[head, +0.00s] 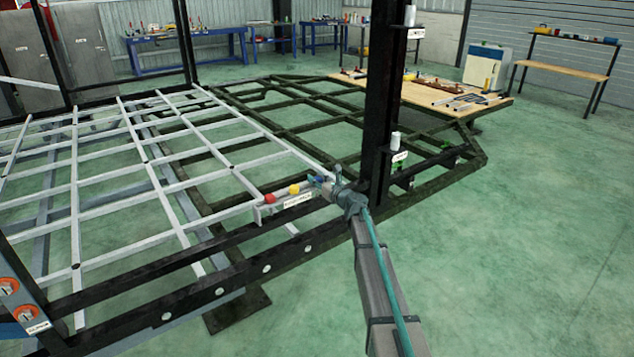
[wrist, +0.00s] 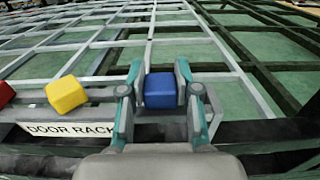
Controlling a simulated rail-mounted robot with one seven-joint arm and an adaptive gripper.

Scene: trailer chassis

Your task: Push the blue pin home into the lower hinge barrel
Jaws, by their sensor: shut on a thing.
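The blue pin (wrist: 161,91) shows as a blue block-shaped head in the wrist view. My gripper (wrist: 160,84) has one finger on each side of the head and is shut on it. The pin's shank is hidden. In the head view my gripper (head: 323,183) is at the right end of the door rack (head: 284,207), with little of the blue showing. White cylinders stand on the black post (head: 381,100): an upper one (head: 410,16) and a lower one (head: 395,140), with small labels too blurred to read. The lower one is probably at the lower hinge barrel.
A yellow pin (wrist: 66,94) and a red pin (head: 270,198) sit on the rack, left of my gripper. The black post rises just right of my gripper. White and dark frame bars lie behind. The green floor at right is free.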

